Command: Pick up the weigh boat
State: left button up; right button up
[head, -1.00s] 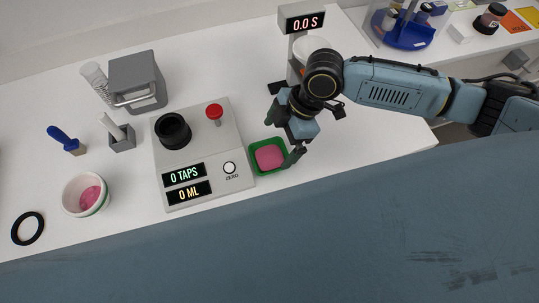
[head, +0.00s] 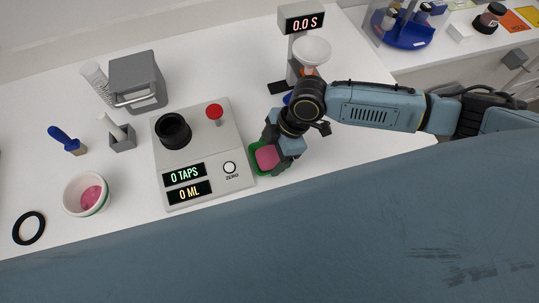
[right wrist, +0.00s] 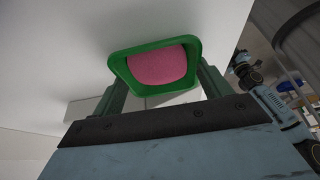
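The weigh boat (head: 254,162) is a small green square tray with pink powder in it. In the right wrist view the weigh boat (right wrist: 155,90) lies between my fingers, close to both fingertips. My right gripper (head: 272,154) is down over the boat with one finger on each side. My left gripper is not in view.
The tapping device (head: 198,140) with a red knob stands close to the boat's left. A timer stand (head: 301,20) with a white dish (head: 312,49) is behind my right arm. A white bowl (head: 75,192) and a black ring (head: 29,228) lie at left. Counter right of the gripper is clear.

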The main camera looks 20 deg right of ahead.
jog(key=c, duration=0.4)
